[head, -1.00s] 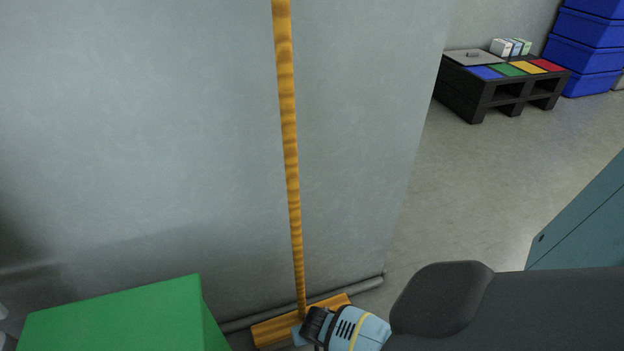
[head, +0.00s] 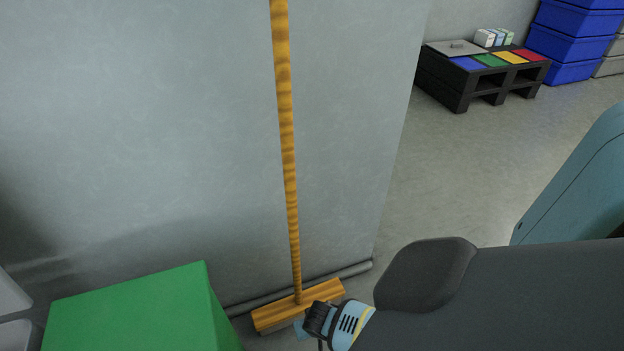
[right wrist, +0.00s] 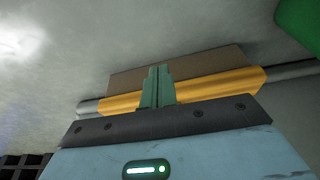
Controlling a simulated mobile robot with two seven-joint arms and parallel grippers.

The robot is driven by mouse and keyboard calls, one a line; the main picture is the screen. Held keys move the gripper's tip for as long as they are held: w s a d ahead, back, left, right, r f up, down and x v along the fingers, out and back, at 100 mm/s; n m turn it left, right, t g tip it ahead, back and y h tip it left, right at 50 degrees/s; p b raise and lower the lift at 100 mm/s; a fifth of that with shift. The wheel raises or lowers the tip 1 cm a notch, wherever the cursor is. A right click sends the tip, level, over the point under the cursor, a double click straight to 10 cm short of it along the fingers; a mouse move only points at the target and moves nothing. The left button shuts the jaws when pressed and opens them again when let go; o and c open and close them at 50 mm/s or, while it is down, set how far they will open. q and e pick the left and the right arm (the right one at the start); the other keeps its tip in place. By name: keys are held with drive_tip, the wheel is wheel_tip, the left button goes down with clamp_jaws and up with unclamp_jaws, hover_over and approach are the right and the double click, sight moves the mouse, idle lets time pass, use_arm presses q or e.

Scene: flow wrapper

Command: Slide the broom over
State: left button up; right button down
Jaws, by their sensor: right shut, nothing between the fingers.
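The broom stands upright against the grey wall in the head view, with a long orange-brown handle (head: 288,150) and a wooden head (head: 275,316) on the floor at the foot of the wall. My right gripper (head: 308,330) is low, at the front of the broom head near its right half. In the right wrist view its green fingers (right wrist: 157,88) are shut together with nothing between them, and they overlap the orange broom head (right wrist: 215,88). I cannot tell if they touch it. My left gripper is not in view.
A green box (head: 140,310) stands left of the broom. A grey pipe (head: 350,270) runs along the wall's foot. A black pallet table (head: 460,85) with coloured panels and blue bins (head: 570,45) stand at the back right. Open floor (head: 450,170) lies right of the wall.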

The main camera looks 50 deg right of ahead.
drive_tip(key=p+v, duration=0.3)
drive_tip(key=v, duration=0.3)
drive_tip(key=shift+r, duration=0.1)
idle(0.3)
